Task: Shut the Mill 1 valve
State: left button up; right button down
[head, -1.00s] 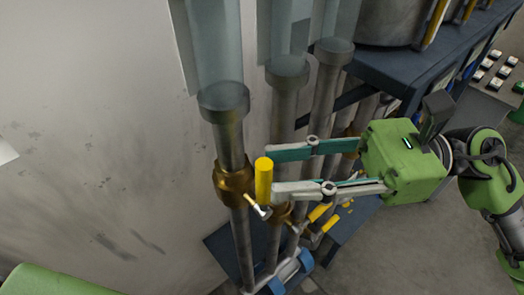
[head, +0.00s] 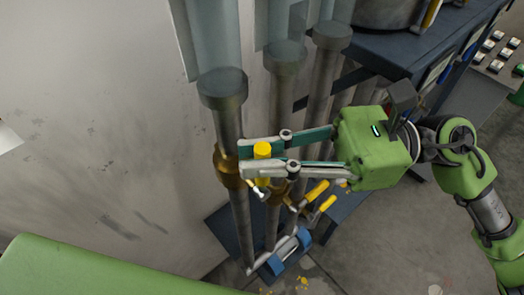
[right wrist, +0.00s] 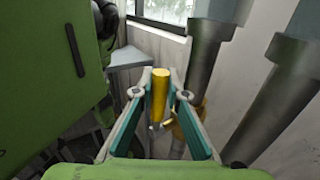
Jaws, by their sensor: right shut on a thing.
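The nearest, leftmost pipe carries a brass valve (head: 228,172) with a yellow handle (head: 262,151) on a short silver stem. The handle stands upright on the valve's right side. I see no readable label marking it as Mill 1. My right gripper (head: 252,158) reaches in from the right, its fingers shut around the handle. In the right wrist view the handle (right wrist: 160,96) stands between the two fingers (right wrist: 161,84), with the brass valve (right wrist: 189,121) behind to the right. My left gripper is not in view.
More pipes (head: 284,100) stand close by on the right, with yellow-handled valves (head: 316,190) low beside my right gripper. A dark blue bench (head: 385,52) bears metal vessels at top right. A pale wall (head: 100,110) lies left of the pipes.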

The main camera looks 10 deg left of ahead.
jog(key=shift+w+d+f+m+y+b, duration=0.3)
jog(key=shift+w+d+m+y+b, duration=0.5)
jog(key=shift+b, duration=1.8)
jog(key=shift+w+d+f+m+y+b, duration=0.25)
jog(key=shift+w+m+y+b, duration=0.6)
jog(key=shift+b, duration=1.75)
jog(key=shift+w+d+f+m+y+b, duration=0.45)
jog(key=shift+m+y+b, duration=0.75)
jog(key=shift+b, duration=1.4)
jog(key=shift+d+r, duration=0.1)
jog(key=shift+r, duration=0.1)
jog(key=c, duration=2)
grip_release()
jog(key=shift+d+f, duration=0.1)
jog(key=v, duration=1.2)
jog(key=shift+s, duration=0.1)
